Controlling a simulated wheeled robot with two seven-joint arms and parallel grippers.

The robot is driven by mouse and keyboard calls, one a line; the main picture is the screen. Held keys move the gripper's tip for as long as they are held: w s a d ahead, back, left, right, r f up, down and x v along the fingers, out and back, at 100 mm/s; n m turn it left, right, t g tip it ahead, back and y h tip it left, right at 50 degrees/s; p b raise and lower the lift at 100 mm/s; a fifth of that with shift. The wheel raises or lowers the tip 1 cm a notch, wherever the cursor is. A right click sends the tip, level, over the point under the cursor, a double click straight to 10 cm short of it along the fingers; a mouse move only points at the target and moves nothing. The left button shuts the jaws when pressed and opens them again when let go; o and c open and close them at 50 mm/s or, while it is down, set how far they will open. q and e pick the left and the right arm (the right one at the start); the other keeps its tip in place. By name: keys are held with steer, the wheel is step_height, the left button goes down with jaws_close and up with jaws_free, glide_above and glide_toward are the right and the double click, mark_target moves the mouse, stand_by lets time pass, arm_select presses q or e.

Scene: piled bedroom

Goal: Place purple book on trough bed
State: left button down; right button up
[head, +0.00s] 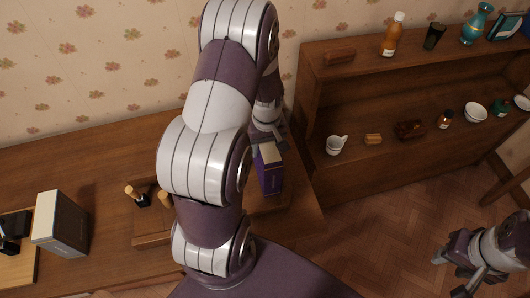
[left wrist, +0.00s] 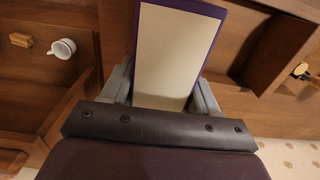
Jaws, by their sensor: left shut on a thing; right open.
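The purple book (head: 270,178) is upright at the right part of the wooden desk, with its pale page edge on top. My left gripper (head: 266,148) is shut on its upper end. In the left wrist view, the book (left wrist: 178,50) lies between the two grey fingers of my left gripper (left wrist: 160,88), its pale page side facing the camera. I cannot tell whether the book touches the wood below. A low wooden tray (head: 150,240) sits on the desk, partly hidden by my arm; I cannot tell if it is the trough bed. My right gripper (head: 456,274) is open and empty above the floor.
A pale-and-dark box (head: 61,223) stands at the desk's left. A dark bottle-like thing (head: 137,197) is by the tray. A wooden shelf unit (head: 330,90) at the right holds a white mug (head: 336,145), an orange bottle (head: 392,34) and bowls. The floor (head: 370,235) is clear.

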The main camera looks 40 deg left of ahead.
arm_select(q)
steer(key=shift+f, duration=0.3)
step_height(320, 180, down, 4)
steer(key=shift+s+f+p, duration=0.1)
steer(key=shift+p, duration=0.25)
steer(key=c, duration=0.7)
jaws_free()
steer(key=shift+s+d, duration=0.1)
steer(key=shift+d, duration=0.05)
steer(key=o, duration=0.4)
